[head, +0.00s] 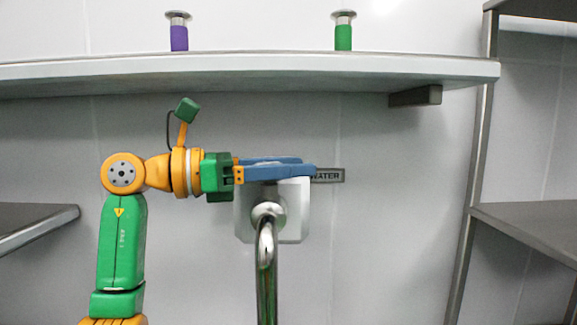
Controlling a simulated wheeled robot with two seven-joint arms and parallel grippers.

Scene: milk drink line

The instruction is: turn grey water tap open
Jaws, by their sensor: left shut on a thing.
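The grey water tap (292,218) is in the middle of the head view, a pale grey square body against the wall with a chrome spout (267,262) curving down in front. My left gripper (303,170) comes in from the left with its blue fingers lying level across the top of the tap body. It is shut on the tap there; the fingers hide the gripped part. A dark grey plate reading WATER (329,176) sticks out just right of the fingertips, its left end covered by them. My right gripper is not in view.
A long shelf (250,70) runs above the tap, with a purple-handled item (179,38) and a green-handled item (343,38) over its edge. A metal rack (530,226) stands at the right and a shelf edge (36,230) at the left. The wall right of the tap is clear.

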